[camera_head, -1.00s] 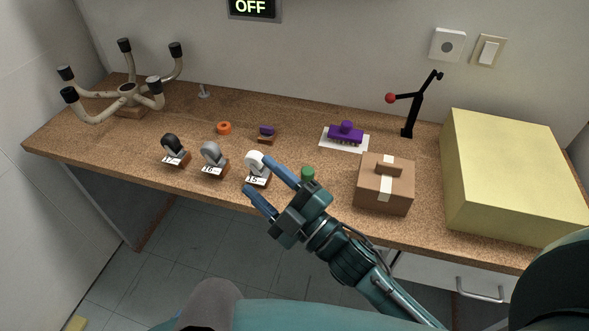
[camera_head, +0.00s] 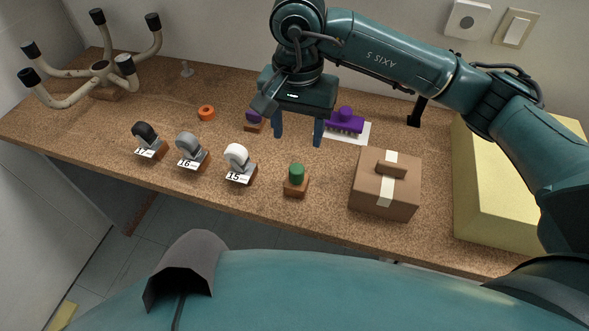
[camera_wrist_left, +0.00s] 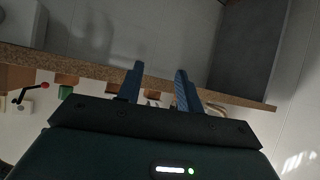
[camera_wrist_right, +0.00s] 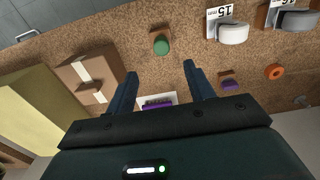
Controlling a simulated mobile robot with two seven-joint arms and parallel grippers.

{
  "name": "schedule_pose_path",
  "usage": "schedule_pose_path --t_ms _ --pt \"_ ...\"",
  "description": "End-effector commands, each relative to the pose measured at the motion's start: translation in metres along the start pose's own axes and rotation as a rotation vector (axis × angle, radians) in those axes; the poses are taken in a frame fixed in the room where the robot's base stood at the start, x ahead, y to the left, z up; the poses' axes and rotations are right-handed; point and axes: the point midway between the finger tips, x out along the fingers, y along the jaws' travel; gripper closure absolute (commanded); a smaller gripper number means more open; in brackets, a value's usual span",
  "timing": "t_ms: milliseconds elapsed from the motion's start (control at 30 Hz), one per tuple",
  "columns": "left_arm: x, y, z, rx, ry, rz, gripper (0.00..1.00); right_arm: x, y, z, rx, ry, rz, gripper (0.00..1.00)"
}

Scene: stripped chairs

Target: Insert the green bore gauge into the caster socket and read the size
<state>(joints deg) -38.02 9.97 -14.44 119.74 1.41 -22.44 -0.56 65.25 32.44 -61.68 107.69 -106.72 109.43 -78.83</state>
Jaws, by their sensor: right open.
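The green bore gauge (camera_head: 296,174) stands upright in a small wooden block near the front edge of the bench, left of the brown box. It also shows in the right wrist view (camera_wrist_right: 162,46). The upturned chair base (camera_head: 100,68), with several black-tipped legs, stands at the far left; which opening is the caster socket cannot be told. My right gripper (camera_head: 298,136) is open and empty, pointing down above the bench, behind the gauge. My left gripper (camera_wrist_left: 159,72) shows only in its wrist view, open and empty, with the bench edge beyond.
Casters labelled 17 (camera_head: 146,136), 16 (camera_head: 188,147) and 15 (camera_head: 238,158) stand along the front. The brown box (camera_head: 386,183) and large yellow box (camera_head: 490,190) fill the right. Bare bench separates ring and chair base.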

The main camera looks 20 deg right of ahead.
Motion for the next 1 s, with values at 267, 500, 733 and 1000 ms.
schedule_pose_path --t_ms 267,500,733,1000 --pt "-0.004 0.000 0.001 -0.002 -0.017 -0.002 0.64 0.052 0.000 0.002 0.001 -0.008 0.003 0.47" --pt "-0.005 -0.001 0.004 -0.006 -0.029 -0.007 0.64 0.071 -0.001 0.001 0.001 -0.007 0.000 0.47" --pt "-0.009 -0.004 0.003 -0.011 -0.049 -0.018 0.64 0.103 -0.003 -0.002 0.001 -0.011 0.002 0.47" --pt "-0.008 -0.007 0.005 -0.017 -0.057 -0.026 0.64 0.120 -0.003 -0.003 0.000 -0.006 -0.002 0.47"
